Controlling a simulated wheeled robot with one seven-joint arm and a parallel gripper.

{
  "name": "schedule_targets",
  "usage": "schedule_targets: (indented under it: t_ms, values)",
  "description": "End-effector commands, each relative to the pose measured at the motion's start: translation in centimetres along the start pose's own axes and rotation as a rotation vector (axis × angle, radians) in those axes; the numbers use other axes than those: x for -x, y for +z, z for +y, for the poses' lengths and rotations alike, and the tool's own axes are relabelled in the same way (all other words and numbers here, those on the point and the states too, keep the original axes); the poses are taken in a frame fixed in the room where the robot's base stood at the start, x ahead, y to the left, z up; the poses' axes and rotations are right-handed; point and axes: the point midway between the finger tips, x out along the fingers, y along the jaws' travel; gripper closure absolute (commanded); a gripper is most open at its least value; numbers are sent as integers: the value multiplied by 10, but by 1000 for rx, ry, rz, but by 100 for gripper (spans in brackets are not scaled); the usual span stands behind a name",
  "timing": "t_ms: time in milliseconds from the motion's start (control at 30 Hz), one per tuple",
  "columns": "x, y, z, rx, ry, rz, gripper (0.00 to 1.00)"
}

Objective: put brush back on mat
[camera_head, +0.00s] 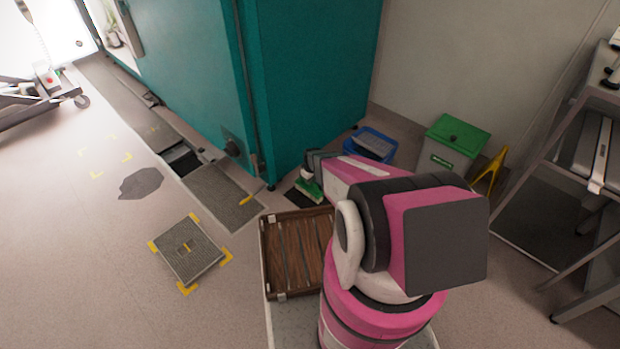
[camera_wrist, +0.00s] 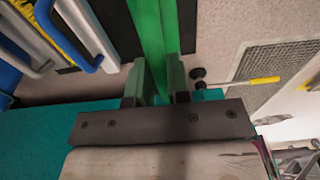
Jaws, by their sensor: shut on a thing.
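The brush is green (camera_head: 308,188) in the head view, low beside the teal chamber's corner. In the wrist view its green body (camera_wrist: 148,25) runs up from between the fingers of my gripper (camera_wrist: 157,78). The gripper is shut on it. A dark mat (camera_head: 295,197) lies on the floor under or just behind the brush in the head view; a dark patch (camera_wrist: 112,28) beside the brush in the wrist view looks like the same mat. I cannot tell whether the brush touches it. My arm hides part of this area in the head view.
The teal chamber (camera_head: 310,80) stands close by. A blue crate (camera_head: 375,145) and a green-lidded bin (camera_head: 458,135) are behind. A yellow-handled tool (camera_wrist: 255,80) lies by a floor grate (camera_wrist: 275,65). A wooden slatted tray (camera_head: 268,265) is nearer. Open floor lies left.

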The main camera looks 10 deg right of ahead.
Motion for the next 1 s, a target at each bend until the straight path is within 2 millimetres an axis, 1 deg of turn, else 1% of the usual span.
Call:
schedule_targets:
  t_ms: [100, 600, 800, 1000]
  values:
    - [-11, 0, 1, 0, 0, 0, 100]
    - [-52, 3, 0, 0, -1, 0, 100]
    - [-60, 4, 0, 0, 0, 0, 100]
    - [-60, 4, 0, 0, 0, 0, 100]
